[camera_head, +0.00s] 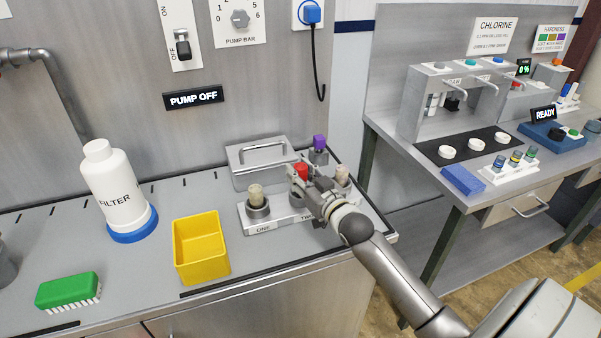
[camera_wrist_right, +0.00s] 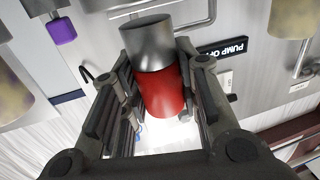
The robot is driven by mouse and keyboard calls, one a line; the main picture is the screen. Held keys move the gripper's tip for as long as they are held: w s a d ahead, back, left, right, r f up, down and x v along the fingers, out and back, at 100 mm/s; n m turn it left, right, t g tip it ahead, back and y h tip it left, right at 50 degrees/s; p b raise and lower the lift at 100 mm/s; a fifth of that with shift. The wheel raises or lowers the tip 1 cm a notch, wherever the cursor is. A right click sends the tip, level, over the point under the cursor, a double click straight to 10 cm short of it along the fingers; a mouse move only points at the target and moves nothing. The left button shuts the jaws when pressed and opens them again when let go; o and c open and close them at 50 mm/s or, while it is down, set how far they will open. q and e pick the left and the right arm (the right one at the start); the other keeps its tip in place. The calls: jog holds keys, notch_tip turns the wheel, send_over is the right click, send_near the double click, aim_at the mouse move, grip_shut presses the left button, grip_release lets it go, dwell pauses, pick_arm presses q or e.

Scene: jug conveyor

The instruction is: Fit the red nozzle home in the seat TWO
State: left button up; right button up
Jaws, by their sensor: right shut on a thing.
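The red nozzle (camera_head: 301,171) is held in my right gripper (camera_head: 308,180), above the middle of the white seat block (camera_head: 256,228). In the right wrist view, the fingers (camera_wrist_right: 160,75) are closed on both sides of the red nozzle (camera_wrist_right: 168,92), and a grey metal cylinder (camera_wrist_right: 148,45) lines up with its end. I cannot tell whether the nozzle touches seat TWO. Seat TWO is mostly hidden behind the gripper; part of its label shows. A beige piece (camera_head: 256,194) stands upright in seat ONE (camera_head: 258,210). Another beige piece (camera_head: 342,175) shows right of the gripper. My left gripper is out of view.
A grey lidded box (camera_head: 248,154) stands behind the block, and a purple-topped piece (camera_head: 319,143) stands behind the gripper. A yellow bin (camera_head: 201,248), white filter bottle (camera_head: 121,192) and green brush (camera_head: 67,290) are to the left. Counter between bin and block is clear.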

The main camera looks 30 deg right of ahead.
dwell(0.7)
jog(key=shift+f+b, duration=0.65)
jog(key=shift+f, duration=0.9)
jog(key=shift+r, duration=0.1)
jog(key=shift+r+p, duration=1.1)
jog(key=shift+p, duration=0.1)
jog(key=shift+p, duration=0.6)
dwell(1.1)
jog(key=shift+f+b, duration=0.75)
jog(key=shift+f, duration=0.4)
jog(key=o, duration=1.1)
jog(key=shift+f, duration=0.1)
jog(key=shift+o, duration=0.3)
